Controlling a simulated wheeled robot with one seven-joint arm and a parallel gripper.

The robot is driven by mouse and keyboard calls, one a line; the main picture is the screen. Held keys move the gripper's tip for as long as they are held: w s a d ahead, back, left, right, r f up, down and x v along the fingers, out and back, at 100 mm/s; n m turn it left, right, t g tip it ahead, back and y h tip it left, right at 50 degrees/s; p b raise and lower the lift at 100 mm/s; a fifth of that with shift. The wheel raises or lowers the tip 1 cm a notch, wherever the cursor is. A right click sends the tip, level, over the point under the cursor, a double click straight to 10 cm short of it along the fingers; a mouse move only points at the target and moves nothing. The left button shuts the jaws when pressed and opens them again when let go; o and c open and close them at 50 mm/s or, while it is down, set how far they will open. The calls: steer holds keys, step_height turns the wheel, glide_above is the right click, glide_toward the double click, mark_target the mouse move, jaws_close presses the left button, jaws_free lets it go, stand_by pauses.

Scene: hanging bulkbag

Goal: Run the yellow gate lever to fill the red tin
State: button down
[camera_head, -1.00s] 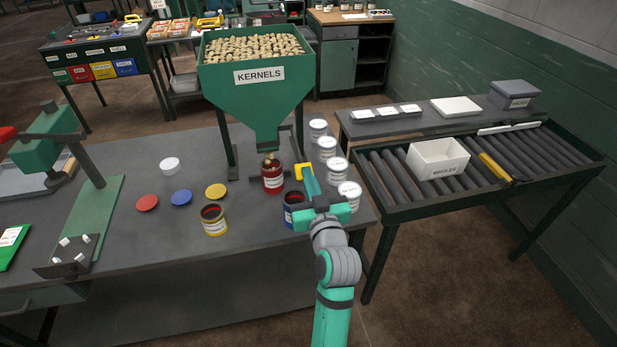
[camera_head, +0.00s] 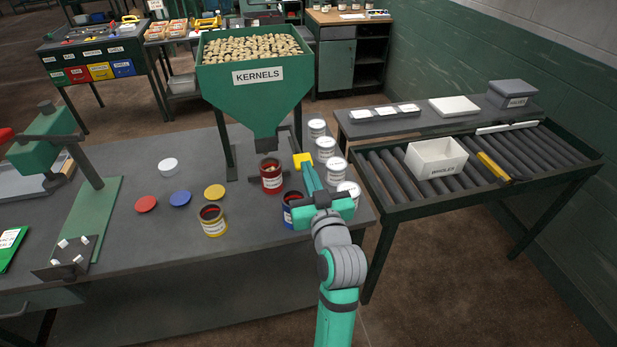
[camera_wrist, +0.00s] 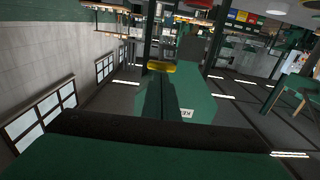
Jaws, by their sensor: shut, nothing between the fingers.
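The red tin (camera_head: 272,179) stands upright on the bench below the spout of the green KERNELS hopper (camera_head: 255,95). Pale kernels show at its mouth; the exact level cannot be read. The yellow gate lever (camera_head: 302,160) is right of the spout, and a yellow piece, likely this lever, shows in the wrist view (camera_wrist: 161,66). My gripper (camera_head: 308,171) is shut and empty, its fingertips close against the lever's near side; whether they touch cannot be told. No falling stream is clear between spout and tin.
A blue tin (camera_head: 291,208) stands near my gripper, partly hidden. A yellow tin (camera_head: 214,222) is left of it. Several white-lidded tins (camera_head: 326,149) line the bench's right side. Red (camera_head: 146,204), blue (camera_head: 180,198) and yellow (camera_head: 214,191) lids lie left.

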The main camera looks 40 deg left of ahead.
steer(key=f+v, duration=0.1)
steer(key=v, duration=0.8)
steer(key=shift+s+d+f, duration=0.2)
steer(key=shift+d+f, duration=0.05)
steer(key=shift+d, duration=0.05)
steer(key=shift+w, duration=0.1)
stand_by(0.4)
steer(key=s+d+f+m+t+h, duration=0.25)
steer(key=d+f+m+h, duration=0.25)
steer(key=d+f, duration=0.35)
steer(key=s+d+f+m+t+h, duration=0.25)
steer(key=d+f+m+h, duration=0.2)
steer(key=d+f, duration=0.4)
steer(key=s+d+f+h, duration=0.2)
steer(key=s+d, duration=0.4)
steer(key=s, duration=0.4)
steer(key=s+d+f+m+h, duration=0.1)
steer(key=s+d+f+h, duration=0.1)
steer(key=s+d, duration=0.4)
steer(key=s+h, duration=0.1)
steer(key=s, duration=0.4)
steer(key=shift+d+f, duration=0.25)
steer(key=shift+f, duration=0.05)
